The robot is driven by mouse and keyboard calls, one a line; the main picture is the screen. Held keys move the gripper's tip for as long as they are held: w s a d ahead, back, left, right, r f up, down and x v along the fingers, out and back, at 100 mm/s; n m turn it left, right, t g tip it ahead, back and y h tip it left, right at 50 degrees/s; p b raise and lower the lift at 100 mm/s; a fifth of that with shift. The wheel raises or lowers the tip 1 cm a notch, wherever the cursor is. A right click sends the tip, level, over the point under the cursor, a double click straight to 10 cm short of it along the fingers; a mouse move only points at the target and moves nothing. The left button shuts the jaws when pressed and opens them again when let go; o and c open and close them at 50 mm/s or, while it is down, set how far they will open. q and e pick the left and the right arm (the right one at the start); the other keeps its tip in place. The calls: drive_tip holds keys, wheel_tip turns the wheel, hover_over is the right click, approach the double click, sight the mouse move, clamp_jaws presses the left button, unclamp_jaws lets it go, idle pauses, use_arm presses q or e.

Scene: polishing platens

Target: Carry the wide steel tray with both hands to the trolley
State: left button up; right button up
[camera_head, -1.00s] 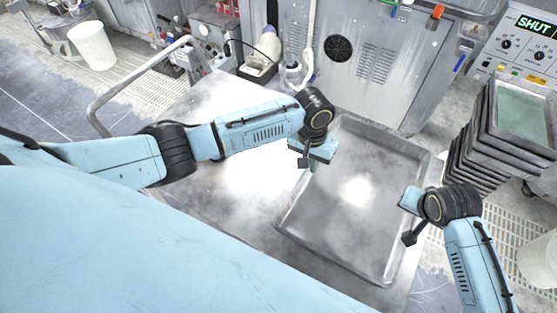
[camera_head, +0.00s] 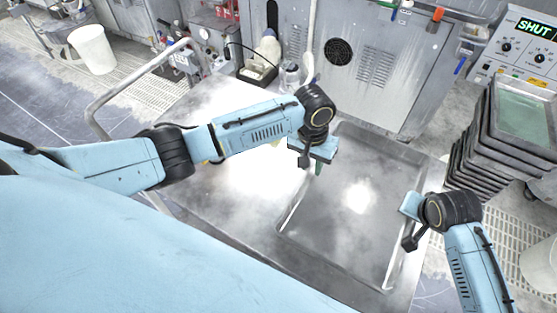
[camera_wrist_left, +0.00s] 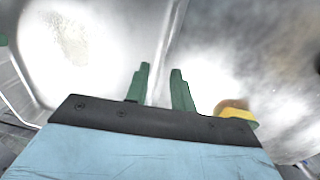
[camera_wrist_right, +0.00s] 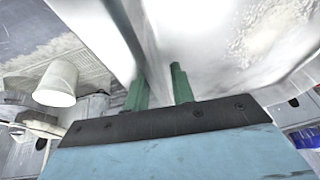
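The wide steel tray (camera_head: 350,240) is a shallow rectangular pan on or just above the right part of the steel trolley top (camera_head: 225,215); contact underneath is hidden. My left gripper (camera_head: 318,168) is at the tray's left rim. In the left wrist view its green fingers (camera_wrist_left: 161,80) stand apart with the rim (camera_wrist_left: 168,45) running between them. My right gripper (camera_head: 405,215) is at the tray's right rim. In the right wrist view its fingers (camera_wrist_right: 160,85) also stand apart, with the rim (camera_wrist_right: 125,40) between them. The tray is empty and looks level.
The trolley's tubular handle (camera_head: 125,90) rises at the left. A grey machine cabinet (camera_head: 375,75) stands behind. A stack of dark trays (camera_head: 480,150) stands close at the right. A white bin (camera_head: 92,48) is far left. Bottles (camera_head: 268,50) stand behind the trolley.

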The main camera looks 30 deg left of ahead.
use_arm(q)
wheel_tip(320, 180, up, 10)
drive_tip(key=shift+a, duration=0.4)
use_arm(e)
drive_tip(key=v, duration=1.2)
use_arm(q)
drive_tip(key=shift+f, duration=0.1)
